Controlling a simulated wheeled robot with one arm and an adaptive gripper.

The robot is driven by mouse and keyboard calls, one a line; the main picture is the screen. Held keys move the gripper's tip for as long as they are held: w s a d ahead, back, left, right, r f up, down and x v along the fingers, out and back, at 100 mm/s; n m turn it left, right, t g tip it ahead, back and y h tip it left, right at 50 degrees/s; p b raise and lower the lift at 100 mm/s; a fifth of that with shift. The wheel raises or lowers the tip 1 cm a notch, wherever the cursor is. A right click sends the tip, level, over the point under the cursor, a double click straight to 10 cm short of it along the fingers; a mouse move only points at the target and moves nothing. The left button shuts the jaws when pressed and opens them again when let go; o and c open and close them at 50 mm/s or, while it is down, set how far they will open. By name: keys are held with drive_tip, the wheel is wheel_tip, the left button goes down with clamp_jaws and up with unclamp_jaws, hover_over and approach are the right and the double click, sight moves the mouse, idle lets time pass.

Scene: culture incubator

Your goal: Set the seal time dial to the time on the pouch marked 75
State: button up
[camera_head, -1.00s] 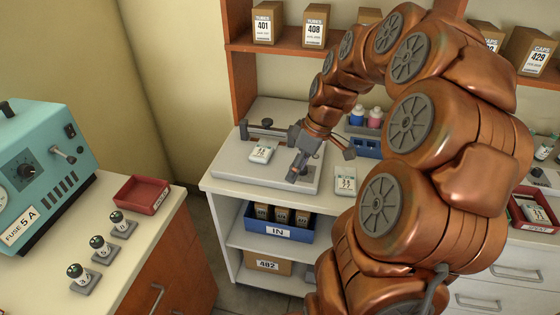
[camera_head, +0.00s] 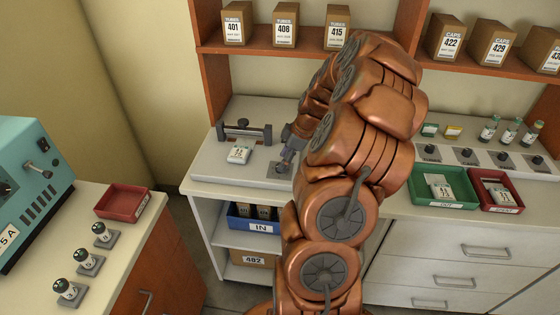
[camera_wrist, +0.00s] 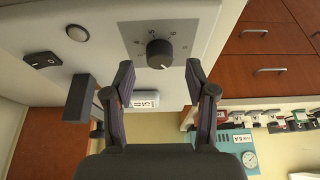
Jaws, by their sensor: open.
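In the head view my gripper (camera_head: 284,160) is over the right part of the pale sealer (camera_head: 212,172). A white pouch (camera_head: 239,153) lies on the sealer's left part; its print is too small to read surely. A white labelled pouch (camera_wrist: 145,99) also shows in the wrist view.
A rocker switch (camera_wrist: 42,60), round button (camera_wrist: 77,33) and dark block (camera_wrist: 80,97) lie left of the dial. A green tray (camera_head: 447,203) and red tray (camera_head: 500,207) hold pouches. The teal machine (camera_head: 25,190) stands on the left counter.

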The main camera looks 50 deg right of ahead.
drive_tip(key=shift+w+a+f, duration=0.15)
drive_tip(key=shift+w+f, duration=0.15)
drive_tip(key=shift+f, duration=0.35)
drive_tip(key=shift+f+p, duration=0.3)
drive_tip(key=shift+f, duration=0.1)
drive_tip(key=shift+a, duration=0.1)
clamp_jaws()
drive_tip(key=shift+a, duration=0.2)
drive_tip(key=shift+d+f, duration=0.1)
